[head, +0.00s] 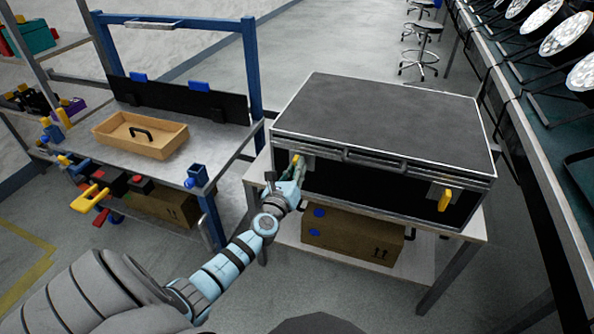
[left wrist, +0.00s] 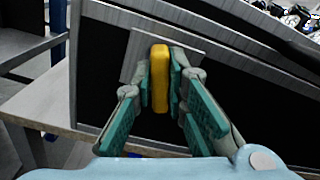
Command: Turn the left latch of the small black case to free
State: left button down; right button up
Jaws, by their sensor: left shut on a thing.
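The small black case (head: 385,118) has silver edges and stands closed on a small table. Its left latch (left wrist: 160,80) is a yellow handle on a grey plate, close to upright in the left wrist view. My left gripper (left wrist: 161,78) is shut on this latch, one finger on each side of it. In the head view the left gripper (head: 296,172) hides most of the left latch; only its yellow top shows. The right latch (head: 445,200) is yellow and hangs down, slightly tilted, on the front right of the case. My right gripper is not in view.
The case's table (head: 256,183) has a cardboard box (head: 350,238) on its lower shelf. A workbench with a wooden tray (head: 112,129) stands to the left. Stage lamps (head: 566,36) line the right side. Grey floor lies in front.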

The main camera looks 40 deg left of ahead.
pick_arm(q)
jog(key=shift+a+f+n+b, duration=0.15)
jog(key=shift+n+b, duration=1.3)
jog(key=shift+n, duration=2.1)
jog(key=shift+f+n+b, duration=0.2)
jog(key=shift+n+b, duration=1.25)
jog(key=shift+n, duration=2.1)
jog(key=c, duration=1.6)
grip_release()
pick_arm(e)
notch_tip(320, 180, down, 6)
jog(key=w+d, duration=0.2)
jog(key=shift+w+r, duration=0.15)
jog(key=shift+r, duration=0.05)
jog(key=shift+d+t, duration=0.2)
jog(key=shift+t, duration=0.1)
